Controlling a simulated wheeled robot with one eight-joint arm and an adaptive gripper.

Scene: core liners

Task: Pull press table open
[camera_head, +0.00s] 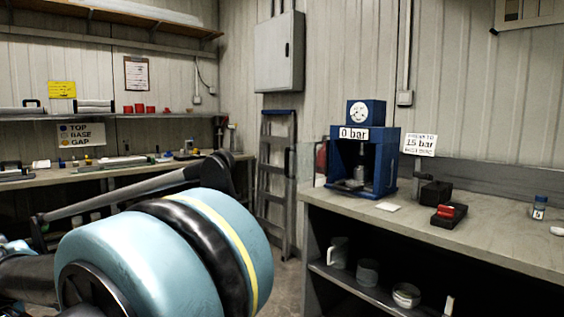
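The blue press (362,160) stands at the back left of the right-hand bench. A round gauge (361,111) sits on top of it, and a label reading "0 bar" (354,134) is on its front. A small metallic piece (352,183) is inside the press opening at its base. I cannot make out a separate press table or a handle at this size. My gripper cannot be made out in this view. Large blue and black rounded parts, which look like my own arm, fill the lower left.
The right-hand bench (480,218) has a "15 bar" sign (419,144), a black-and-red block (449,214) and a small blue-labelled bottle (539,208). Cups stand on its lower shelf. A ladder (277,180) leans between the benches. The left bench (70,177) holds tools.

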